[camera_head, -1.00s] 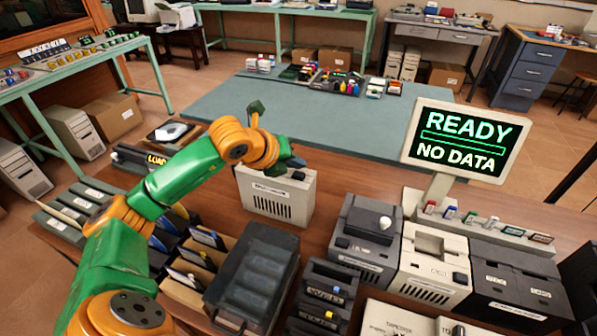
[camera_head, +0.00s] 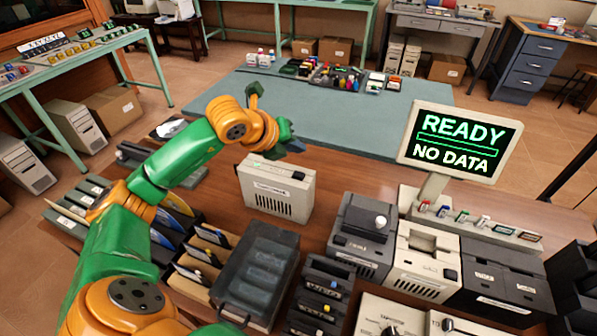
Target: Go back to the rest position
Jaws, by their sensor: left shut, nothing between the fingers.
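My left arm comes in from the lower left in green and orange. Its gripper (camera_head: 294,146) is small in the head view, above the rear of the brown bench (camera_head: 345,190). It is shut and empty, just above and behind the beige slotted box (camera_head: 277,190), with no clear contact. My right gripper is not in view.
A monitor (camera_head: 459,143) reading "READY" and "NO DATA" stands at the right. Grey and beige devices (camera_head: 425,258) fill the bench front. A dark lidded case (camera_head: 256,275) and folder trays (camera_head: 205,250) lie beside my arm. The teal table (camera_head: 400,115) behind has bare space.

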